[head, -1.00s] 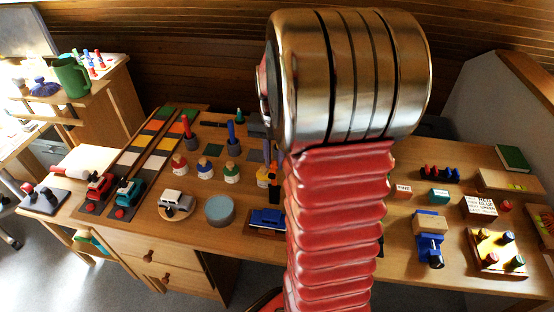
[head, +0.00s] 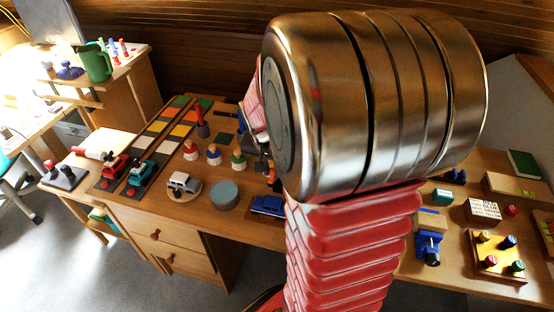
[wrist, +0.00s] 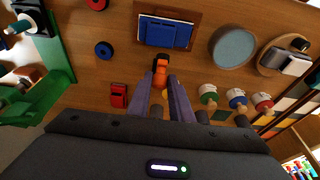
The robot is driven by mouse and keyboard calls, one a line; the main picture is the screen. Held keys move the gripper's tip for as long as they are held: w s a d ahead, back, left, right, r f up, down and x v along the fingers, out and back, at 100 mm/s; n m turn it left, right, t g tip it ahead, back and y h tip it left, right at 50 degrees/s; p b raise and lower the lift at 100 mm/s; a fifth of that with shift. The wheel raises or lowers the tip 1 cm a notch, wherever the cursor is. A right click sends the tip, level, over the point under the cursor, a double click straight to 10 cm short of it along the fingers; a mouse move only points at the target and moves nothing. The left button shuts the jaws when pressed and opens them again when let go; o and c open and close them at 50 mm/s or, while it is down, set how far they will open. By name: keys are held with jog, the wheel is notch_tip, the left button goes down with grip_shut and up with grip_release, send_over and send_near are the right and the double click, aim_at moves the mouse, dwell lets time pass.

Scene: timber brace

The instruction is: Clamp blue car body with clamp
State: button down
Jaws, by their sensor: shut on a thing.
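The blue car body (wrist: 164,32) lies on a dark brown board (wrist: 196,38) at the top middle of the wrist view. It also shows in the head view (head: 267,205), just left of my arm. My gripper (wrist: 162,88) is shut on the orange clamp (wrist: 161,70), whose dark tip points at the near edge of the car body. Whether the clamp touches the body I cannot tell. In the head view my arm covers most of the gripper and clamp.
A grey-blue round disc (wrist: 232,45) and a white car (wrist: 294,64) stand to the right in the wrist view, with several peg dolls (wrist: 237,98) nearer. A red block (wrist: 118,95), a blue ring (wrist: 104,50) and a green stand (wrist: 60,75) are left. Bare wood lies between.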

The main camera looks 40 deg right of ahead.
jog(key=shift+s+a+f, duration=0.3)
jog(key=shift+a+f, duration=0.45)
jog(key=shift+a, duration=0.15)
jog(key=c, duration=1.8)
grip_release()
jog(key=shift+o, duration=1.1)
jog(key=shift+s+d, duration=0.1)
jog(key=v, duration=1.3)
jog(key=shift+r, duration=0.35)
jog(key=shift+s, duration=0.1)
